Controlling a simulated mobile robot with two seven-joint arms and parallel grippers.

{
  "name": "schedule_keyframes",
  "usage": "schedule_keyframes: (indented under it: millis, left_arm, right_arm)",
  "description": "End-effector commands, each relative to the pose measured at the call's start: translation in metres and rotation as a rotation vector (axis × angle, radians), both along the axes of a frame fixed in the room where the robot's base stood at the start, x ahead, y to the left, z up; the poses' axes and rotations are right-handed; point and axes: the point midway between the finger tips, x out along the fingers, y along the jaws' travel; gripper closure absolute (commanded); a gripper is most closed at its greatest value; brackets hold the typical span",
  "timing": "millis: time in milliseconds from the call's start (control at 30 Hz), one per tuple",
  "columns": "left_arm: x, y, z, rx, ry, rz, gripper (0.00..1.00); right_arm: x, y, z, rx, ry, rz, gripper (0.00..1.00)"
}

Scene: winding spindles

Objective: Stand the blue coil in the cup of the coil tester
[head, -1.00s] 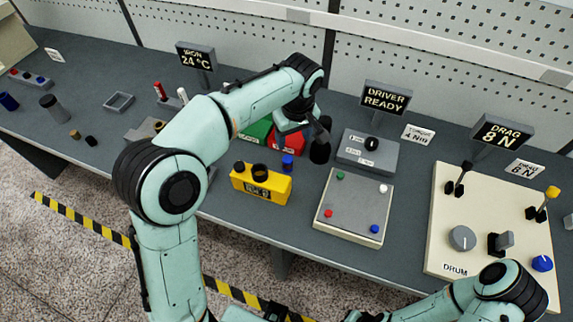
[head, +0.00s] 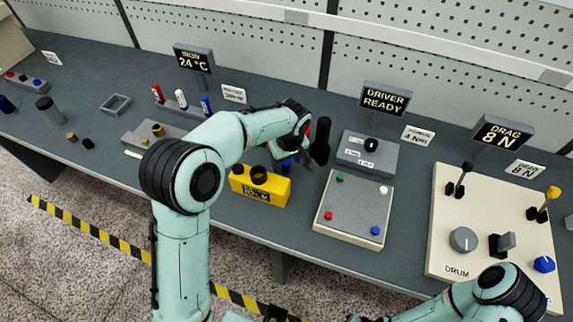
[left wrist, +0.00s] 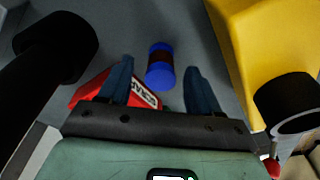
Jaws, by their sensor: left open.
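The blue coil (head: 286,168), blue at both ends with a dark reddish middle, stands on the bench just behind the yellow coil tester (head: 262,190). The tester has a black cup (head: 259,173) on top, which looks empty. My left gripper (head: 290,158) is open, low over the coil, and partly hides it in the head view. In the left wrist view the coil (left wrist: 160,67) lies between and slightly beyond the two blue-grey fingers (left wrist: 160,82), not gripped. The tester's yellow body (left wrist: 270,35) and black cup (left wrist: 288,102) are at right there.
A black upright tool (head: 320,140) stands close right of my left gripper. A red box (left wrist: 95,88) lies behind the fingers. A grey tray with coloured pegs (head: 353,205) is at right. A rack with red, white and blue spools (head: 181,100) stands at left.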

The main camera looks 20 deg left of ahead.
Motion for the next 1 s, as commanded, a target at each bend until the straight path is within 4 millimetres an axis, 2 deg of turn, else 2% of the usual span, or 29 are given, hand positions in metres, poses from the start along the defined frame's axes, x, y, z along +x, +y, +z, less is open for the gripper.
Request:
schedule_keyframes:
  millis: [267, 333, 467, 500, 833, 1000]
  left_arm:
    - [0.000, 0.000, -0.006, -0.001, -0.001, 0.000, 0.37]
    - [0.000, 0.000, -0.005, -0.001, -0.001, 0.000, 0.53]
    - [0.000, 0.000, -0.005, -0.001, -0.001, 0.000, 0.95]
    - [0.000, 0.000, -0.005, -0.001, -0.001, 0.000, 0.99]
    - [0.001, 0.000, -0.002, -0.001, -0.002, 0.000, 1.00]
    - [0.001, 0.000, 0.012, -0.001, -0.004, 0.000, 1.00]
  right_arm:
    - [0.000, 0.000, 0.000, 0.000, 0.000, 0.000, 1.00]
    - [0.000, 0.000, 0.000, 0.000, 0.000, 0.000, 1.00]
    - [0.000, 0.000, 0.000, 0.000, 0.000, 0.000, 1.00]
    - [0.000, 0.000, 0.000, 0.000, 0.000, 0.000, 1.00]
    - [0.000, 0.000, 0.000, 0.000, 0.000, 0.000, 1.00]
    - [0.001, 0.000, 0.002, 0.000, -0.001, 0.000, 1.00]
